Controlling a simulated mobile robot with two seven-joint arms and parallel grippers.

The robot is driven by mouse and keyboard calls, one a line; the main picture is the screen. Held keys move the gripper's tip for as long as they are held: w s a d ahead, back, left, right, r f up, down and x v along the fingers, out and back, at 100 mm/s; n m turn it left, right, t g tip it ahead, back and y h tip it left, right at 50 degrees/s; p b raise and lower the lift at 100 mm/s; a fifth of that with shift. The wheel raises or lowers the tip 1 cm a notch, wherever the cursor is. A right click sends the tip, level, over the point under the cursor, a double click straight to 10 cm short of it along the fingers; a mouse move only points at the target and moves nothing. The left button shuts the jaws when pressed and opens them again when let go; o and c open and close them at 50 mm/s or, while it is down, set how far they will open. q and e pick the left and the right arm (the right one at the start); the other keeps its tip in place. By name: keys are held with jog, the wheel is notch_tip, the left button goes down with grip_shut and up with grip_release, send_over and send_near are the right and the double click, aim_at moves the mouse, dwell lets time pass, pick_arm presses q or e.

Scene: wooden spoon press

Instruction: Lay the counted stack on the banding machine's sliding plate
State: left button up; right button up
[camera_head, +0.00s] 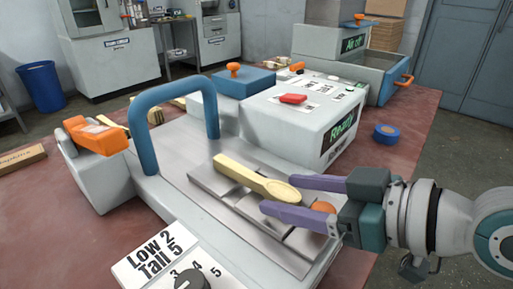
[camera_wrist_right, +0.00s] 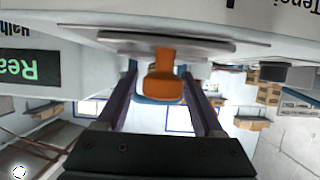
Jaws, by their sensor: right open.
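A pale wooden spoon stack (camera_head: 240,176) lies on the banding machine's metal sliding plate (camera_head: 228,208), under the blue arch side, its bowl end toward my right gripper. I cannot count the spoons in it. My right gripper (camera_head: 277,194) is open, its purple fingers reaching in over the plate's right end. An orange knob (camera_head: 323,207) at that end shows between the fingers; in the right wrist view the knob (camera_wrist_right: 163,80) also stands between them, with gaps on both sides. My left gripper is not in view.
The blue arch (camera_head: 150,100) stands over the plate's far left. A white box with a green "Ready" display (camera_head: 342,132) and a red button (camera_head: 293,99) is behind. A dial (camera_head: 189,281) is in front. Blue tape (camera_head: 386,133) lies on the red table (camera_head: 415,112).

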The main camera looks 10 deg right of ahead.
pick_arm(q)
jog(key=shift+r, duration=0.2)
pick_arm(e)
jog(key=shift+r, duration=0.2)
pick_arm(q)
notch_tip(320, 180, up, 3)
jog(key=p, duration=0.3)
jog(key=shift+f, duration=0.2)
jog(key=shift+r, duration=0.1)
pick_arm(e)
jog(key=v, duration=1.2)
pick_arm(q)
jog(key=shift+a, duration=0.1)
pick_arm(e)
jog(key=s+a+f+g+h, duration=0.2)
jog(key=s+a+f+g, duration=0.15)
jog(key=a, duration=0.35)
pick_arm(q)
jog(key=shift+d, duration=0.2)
pick_arm(e)
jog(key=s+d+f+m+g+h, duration=0.1)
jog(key=s+d+m+g+h, duration=0.2)
jog(key=s+d+m+h, duration=0.2)
jog(key=s+d+h, duration=0.1)
jog(key=s+d, duration=0.1)
jog(key=s, duration=0.1)
jog(key=shift+m, duration=0.3)
jog(key=shift+s+d+f+g, duration=0.1)
jog(key=shift+s+g, duration=0.05)
jog(key=shift+g, duration=0.1)
